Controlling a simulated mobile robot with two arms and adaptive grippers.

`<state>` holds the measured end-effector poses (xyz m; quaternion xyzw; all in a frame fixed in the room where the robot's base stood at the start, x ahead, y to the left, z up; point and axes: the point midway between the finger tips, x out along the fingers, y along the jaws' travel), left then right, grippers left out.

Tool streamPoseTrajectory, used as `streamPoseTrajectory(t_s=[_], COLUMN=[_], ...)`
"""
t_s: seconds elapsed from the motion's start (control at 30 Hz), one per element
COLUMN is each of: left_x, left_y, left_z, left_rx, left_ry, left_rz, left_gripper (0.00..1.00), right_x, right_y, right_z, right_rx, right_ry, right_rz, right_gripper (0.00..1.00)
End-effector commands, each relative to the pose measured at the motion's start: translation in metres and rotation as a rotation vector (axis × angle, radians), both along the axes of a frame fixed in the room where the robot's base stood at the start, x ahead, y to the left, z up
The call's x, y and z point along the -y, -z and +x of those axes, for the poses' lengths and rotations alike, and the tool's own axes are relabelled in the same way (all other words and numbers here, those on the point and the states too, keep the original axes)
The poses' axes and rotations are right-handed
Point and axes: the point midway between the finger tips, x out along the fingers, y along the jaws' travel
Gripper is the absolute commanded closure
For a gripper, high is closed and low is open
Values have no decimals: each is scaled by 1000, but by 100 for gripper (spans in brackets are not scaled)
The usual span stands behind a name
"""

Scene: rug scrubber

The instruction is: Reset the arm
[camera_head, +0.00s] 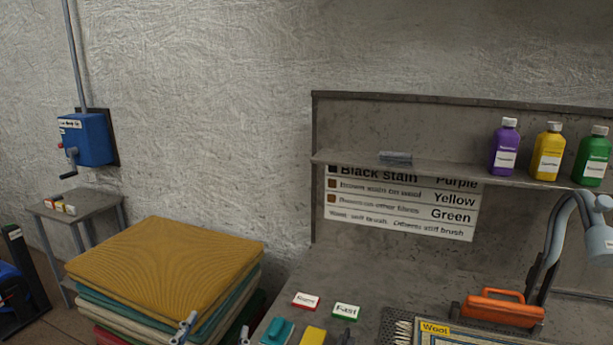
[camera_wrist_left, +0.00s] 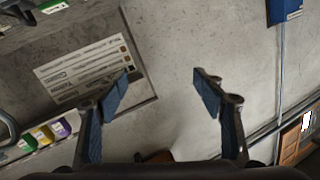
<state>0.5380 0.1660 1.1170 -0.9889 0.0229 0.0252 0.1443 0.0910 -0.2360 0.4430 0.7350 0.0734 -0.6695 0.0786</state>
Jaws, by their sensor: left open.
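My left gripper (camera_head: 215,332) shows only by its two fingertips at the bottom edge of the head view, in front of the stack of folded rugs. In the left wrist view the same gripper (camera_wrist_left: 164,92) has its fingers wide apart, with nothing between them but bare wall behind. The rest of my left arm is hidden below the head view. My right gripper shows in neither view.
Right of the rug stack (camera_head: 165,265) is a workbench (camera_head: 385,285) with small labelled blocks, an orange-handled brush (camera_head: 500,307) and a rug (camera_head: 485,337). A shelf (camera_head: 430,172) above holds purple, yellow and green bottles. A blue crank box (camera_head: 88,139) hangs at left.

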Motion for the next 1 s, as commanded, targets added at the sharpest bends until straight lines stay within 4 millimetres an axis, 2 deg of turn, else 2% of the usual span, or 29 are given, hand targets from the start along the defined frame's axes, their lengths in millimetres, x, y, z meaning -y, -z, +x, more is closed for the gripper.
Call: streamPoseTrajectory(t_s=[0.03,0.1,0.2,0.3,0.4,0.5,0.63,0.7,0.87,1.0], left_x=[-14,-28,-41,-45,-45,-43,-38,-38,-36,-35], left_y=[36,82,140,183,212,233,250,273,322,375], left_z=[-13,-36,-80,-125,-169,-211,-264,-254,-246,-244], left_rx=[-126,-298,-534,-736,-904,-1053,-1227,-1225,-1242,-1261], left_ry=[-42,-87,-125,-138,-133,-121,-92,-94,-95,-94], left_rz=[-20,-40,-60,-70,-81,-87,-93,-88,-86,-82], left_gripper=[37,37,37,37,37,37,37,37,37,37], right_x=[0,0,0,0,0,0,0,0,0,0], right_y=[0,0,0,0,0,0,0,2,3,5], right_z=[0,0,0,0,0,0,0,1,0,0], right_rx=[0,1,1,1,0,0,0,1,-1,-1], right_ry=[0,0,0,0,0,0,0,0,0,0], right_rz=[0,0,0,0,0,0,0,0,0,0], right_gripper=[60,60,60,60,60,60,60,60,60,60])
